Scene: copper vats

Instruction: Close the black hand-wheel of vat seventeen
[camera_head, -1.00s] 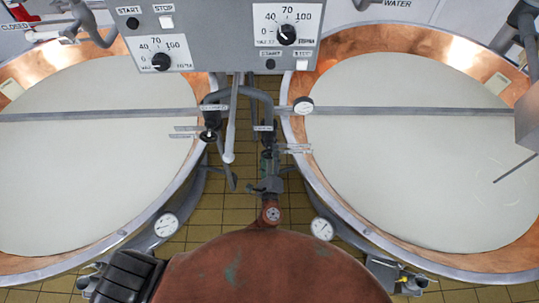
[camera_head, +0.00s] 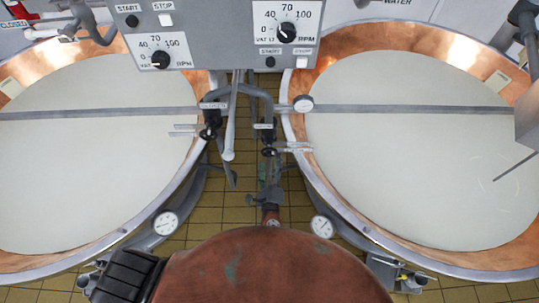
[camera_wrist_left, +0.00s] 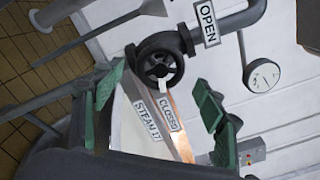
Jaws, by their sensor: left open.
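The black hand-wheel of vat seventeen (camera_head: 268,152) is on the pipework between the two vats in the head view. In the left wrist view the hand-wheel (camera_wrist_left: 160,67) shows large, with a "STEAM 17" plate (camera_wrist_left: 147,119) and "CLOSED" and "OPEN" labels beside it. My left gripper (camera_head: 264,182) is just below the wheel in the head view. In the left wrist view its green-padded fingers (camera_wrist_left: 162,82) are spread wide and empty; the wheel appears between and beyond them, seemingly untouched. My right gripper is not in view.
A second black hand-wheel (camera_head: 209,132) is to the left on the same pipework. The copper vat at right (camera_head: 487,262) and the one at left (camera_head: 22,72) flank the narrow gap. A grey control panel (camera_head: 215,25) hangs above. Dial gauges (camera_head: 322,227) sit near the rims.

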